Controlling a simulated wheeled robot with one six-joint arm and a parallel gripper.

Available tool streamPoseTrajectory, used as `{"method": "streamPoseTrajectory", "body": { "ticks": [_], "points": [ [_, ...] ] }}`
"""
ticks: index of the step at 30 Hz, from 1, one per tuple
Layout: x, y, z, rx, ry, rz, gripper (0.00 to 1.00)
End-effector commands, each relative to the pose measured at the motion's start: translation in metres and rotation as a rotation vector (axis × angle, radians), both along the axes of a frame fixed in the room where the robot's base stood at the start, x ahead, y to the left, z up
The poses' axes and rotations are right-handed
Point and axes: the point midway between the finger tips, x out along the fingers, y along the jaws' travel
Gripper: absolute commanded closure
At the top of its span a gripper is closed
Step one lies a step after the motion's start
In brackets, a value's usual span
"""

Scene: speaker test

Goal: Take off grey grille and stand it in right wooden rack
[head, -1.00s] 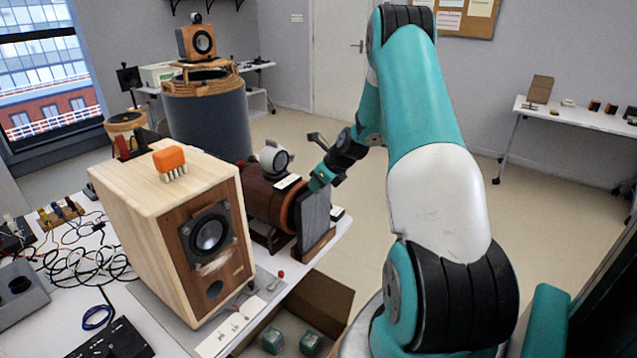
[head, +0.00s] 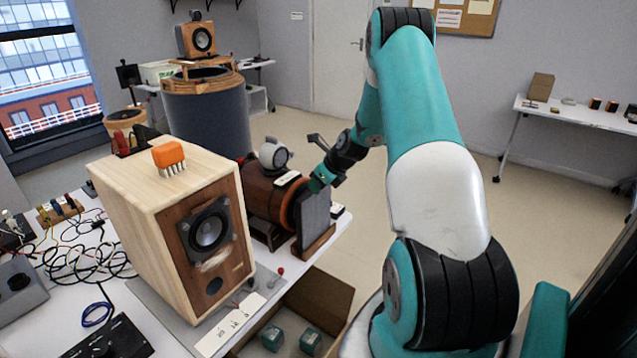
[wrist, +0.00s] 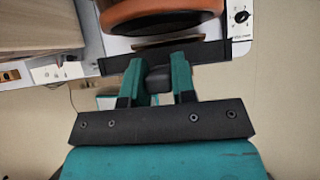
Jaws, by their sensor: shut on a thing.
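The grey grille (head: 315,218) stands upright at the front end of a brown barrel-shaped speaker (head: 265,192). Its lower edge is at a wooden rack (head: 319,244); I cannot tell whether it is fully seated there. My gripper (head: 322,180) is at the grille's top edge. In the wrist view my gripper (wrist: 159,76) is shut, its two teal fingers on a small dark piece at the grille, whose top edge (wrist: 212,52) shows as a dark bar. The orange-rimmed front of the barrel (wrist: 160,10) lies just beyond it.
A large wooden speaker (head: 180,225) with an orange brush-like piece (head: 168,157) on top stands on the left. An open cardboard box (head: 325,293) with small teal cubes is below the table's front edge. Cables (head: 75,250) cover the table at left.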

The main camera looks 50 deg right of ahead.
Motion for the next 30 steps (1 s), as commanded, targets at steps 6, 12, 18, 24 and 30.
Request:
{"method": "streamPoseTrajectory", "body": {
  "ticks": [6, 12, 18, 24, 30],
  "points": [
    [0.0, 0.0, -0.002, 0.0, -0.001, 0.0, 0.62],
    [0.0, 0.0, -0.002, 0.0, 0.0, 0.0, 0.46],
    [-0.002, 0.0, 0.0, -0.001, 0.0, -0.001, 0.46],
    [-0.018, -0.003, 0.023, -0.004, -0.003, -0.003, 0.46],
    [-0.048, -0.006, 0.065, -0.005, -0.003, -0.003, 0.46]
  ]
}}
